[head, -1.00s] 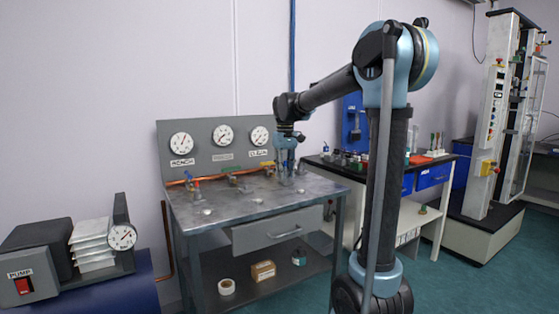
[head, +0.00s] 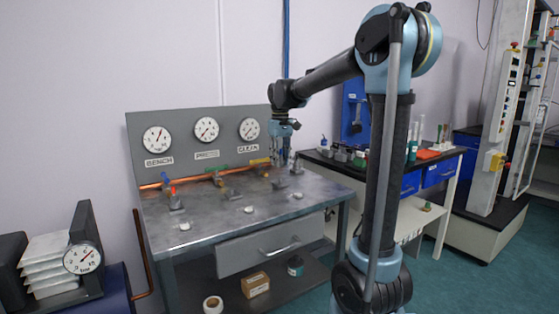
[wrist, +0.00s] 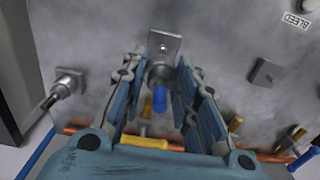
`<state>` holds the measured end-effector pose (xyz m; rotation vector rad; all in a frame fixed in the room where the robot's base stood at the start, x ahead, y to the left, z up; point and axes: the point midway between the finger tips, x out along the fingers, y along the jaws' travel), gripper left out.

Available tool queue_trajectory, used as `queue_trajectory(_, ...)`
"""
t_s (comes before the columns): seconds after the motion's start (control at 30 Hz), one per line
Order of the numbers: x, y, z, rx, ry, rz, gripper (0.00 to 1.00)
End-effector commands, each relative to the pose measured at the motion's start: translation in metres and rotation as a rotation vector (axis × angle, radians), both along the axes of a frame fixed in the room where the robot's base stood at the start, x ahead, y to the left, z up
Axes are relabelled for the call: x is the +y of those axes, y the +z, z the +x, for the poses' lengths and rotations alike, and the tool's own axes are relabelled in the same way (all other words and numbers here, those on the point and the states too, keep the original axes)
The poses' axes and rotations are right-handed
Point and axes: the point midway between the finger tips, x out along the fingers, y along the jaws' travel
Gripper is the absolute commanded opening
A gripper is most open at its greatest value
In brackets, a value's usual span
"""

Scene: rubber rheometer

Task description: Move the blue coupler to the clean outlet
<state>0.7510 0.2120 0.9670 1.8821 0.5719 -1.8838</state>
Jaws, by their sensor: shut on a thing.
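My gripper (head: 283,165) is over the right rear part of the grey metal bench (head: 215,215), below and right of the CLEAN gauge (head: 249,128). In the wrist view its two fingers (wrist: 160,95) flank the blue coupler (wrist: 160,98), which has a grey metal body, and are shut on it. A square metal plate (wrist: 166,43) lies just beyond the coupler; I cannot tell if they touch. The yellow valve handle (head: 260,161) is on the pipe under the CLEAN gauge. It shows behind the coupler in the wrist view (wrist: 145,142). The coupler is too small to make out in the head view.
The copper pipe (head: 152,186) along the back panel carries blue (head: 165,177) and green (head: 217,169) handles. A red-topped fitting (head: 175,199) stands at left. Another metal fitting (wrist: 66,85) is left of my fingers in the wrist view. A side table (head: 440,155) holds bottles.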

Motion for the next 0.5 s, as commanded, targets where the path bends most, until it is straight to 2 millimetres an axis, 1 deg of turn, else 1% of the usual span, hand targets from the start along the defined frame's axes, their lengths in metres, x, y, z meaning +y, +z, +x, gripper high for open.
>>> queue_trajectory(0.13, 0.001, 0.000, -0.002, 0.000, 0.003, 0.000, 0.00)
queue_trajectory(0.27, 0.002, -0.006, -0.001, 0.000, 0.003, 0.000, 0.00)
queue_trajectory(0.5, 0.001, -0.026, -0.001, 0.000, 0.003, 0.000, 0.00)
